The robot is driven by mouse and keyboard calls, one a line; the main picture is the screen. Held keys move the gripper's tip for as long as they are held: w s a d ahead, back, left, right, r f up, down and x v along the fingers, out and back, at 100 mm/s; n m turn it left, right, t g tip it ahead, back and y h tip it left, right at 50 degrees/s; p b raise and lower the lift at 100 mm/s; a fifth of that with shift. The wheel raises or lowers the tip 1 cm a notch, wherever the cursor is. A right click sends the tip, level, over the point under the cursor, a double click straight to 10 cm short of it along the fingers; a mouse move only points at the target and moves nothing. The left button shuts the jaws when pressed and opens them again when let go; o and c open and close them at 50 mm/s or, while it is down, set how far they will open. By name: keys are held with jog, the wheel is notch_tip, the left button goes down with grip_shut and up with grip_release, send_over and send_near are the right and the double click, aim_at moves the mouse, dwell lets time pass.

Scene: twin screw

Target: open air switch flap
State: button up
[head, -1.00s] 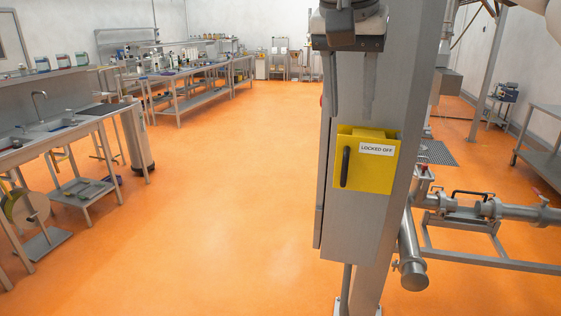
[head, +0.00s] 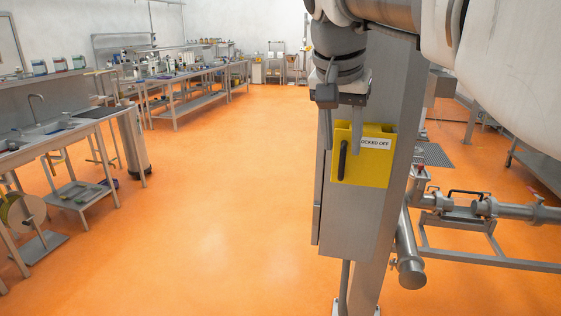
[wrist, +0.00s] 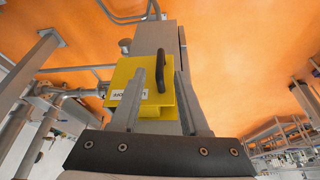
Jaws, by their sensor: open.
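The air switch flap (head: 368,166) is a yellow cover with a black upright handle (head: 342,160) on its left and a "LOCKED OFF" label. It is on the front of a grey box (head: 345,225) on a steel post and looks shut. My gripper (head: 342,150) is open and empty, its fingers pointing down in front of the flap's upper part. One finger hides part of the label. In the wrist view the flap (wrist: 127,75) and handle (wrist: 158,72) show beyond my open fingers (wrist: 171,80). I cannot tell whether a finger touches the flap.
Pipes with a black-handled valve (head: 468,204) stand to the right of the post. A sink bench (head: 60,135) and long workbenches (head: 185,75) line the left. The orange floor (head: 215,200) between is clear.

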aim_at(342, 153)
jog(key=x, duration=0.5)
jog(key=shift+d+f, duration=0.1)
grip_shut()
dwell(1.3)
